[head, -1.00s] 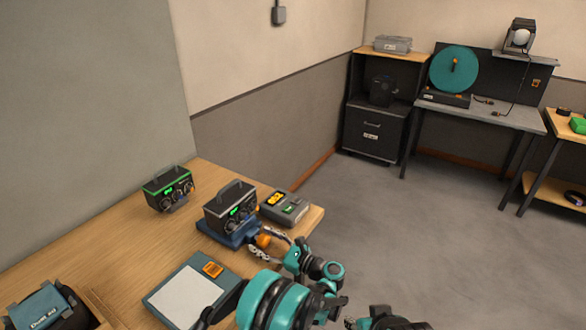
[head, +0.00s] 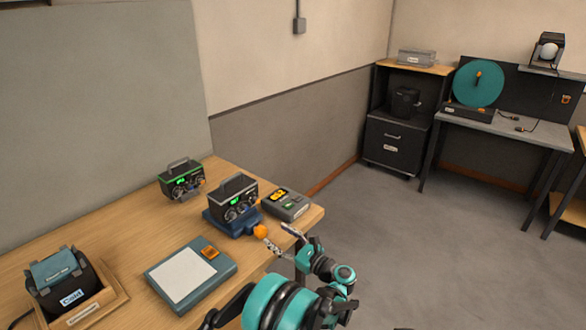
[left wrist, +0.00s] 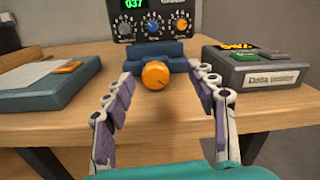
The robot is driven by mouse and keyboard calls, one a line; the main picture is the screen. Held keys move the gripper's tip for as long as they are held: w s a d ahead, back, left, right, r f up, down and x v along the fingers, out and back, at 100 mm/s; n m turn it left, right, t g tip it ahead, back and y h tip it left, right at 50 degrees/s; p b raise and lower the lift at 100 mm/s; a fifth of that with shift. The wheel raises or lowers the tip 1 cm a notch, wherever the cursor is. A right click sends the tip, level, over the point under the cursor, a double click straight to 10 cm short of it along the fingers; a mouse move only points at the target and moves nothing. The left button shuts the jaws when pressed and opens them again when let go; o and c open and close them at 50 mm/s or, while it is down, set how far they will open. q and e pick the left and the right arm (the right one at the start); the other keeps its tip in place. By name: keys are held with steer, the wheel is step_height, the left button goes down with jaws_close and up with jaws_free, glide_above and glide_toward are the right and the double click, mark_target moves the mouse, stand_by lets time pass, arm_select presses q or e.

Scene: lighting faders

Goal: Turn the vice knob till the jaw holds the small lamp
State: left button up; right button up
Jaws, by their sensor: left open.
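The blue vice (head: 226,226) stands near the table's front edge, with its round orange knob (head: 260,231) facing me. A dark box with a carry handle (head: 233,196), dials and a green display sits in or on the vice; I cannot tell whether the jaw touches it. I see nothing clearly like a small lamp there. My left gripper (head: 279,237) is open and empty, just in front of the knob. In the left wrist view the knob (left wrist: 155,76) lies centred between the spread fingertips, apart from both. My right gripper is not in view.
A grey Data box (head: 287,204) stands right of the vice. A blue-framed pad (head: 222,277) lies to the left in front. A similar dark box (head: 181,181) stands behind left. A bag in a wooden tray (head: 112,297) is at far left. The floor right is clear.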

arm_select(q)
step_height(320, 180, up, 27)
steer(key=d+m+t+h, duration=0.2)
steer(key=m+t+h, duration=0.7)
steer(key=m, duration=1.7)
steer(key=shift+d+h, duration=0.2)
steer(key=shift+h, duration=2.3)
steer(key=s+a+f+m+g, duration=0.4)
steer(key=s+f+m, duration=0.3)
steer(key=s, duration=0.4)
steer(key=s+a+f+m+g, duration=0.4)
steer(key=s+f+m, duration=0.3)
steer(key=s, duration=0.5)
steer(key=s+a+f+m+g, duration=0.4)
steer(key=s+f+m, duration=0.4)
steer(key=s, duration=0.4)
steer(key=shift+a+f+g, duration=0.2)
steer(key=shift+f+g, duration=0.2)
steer(key=shift+g, duration=0.3)
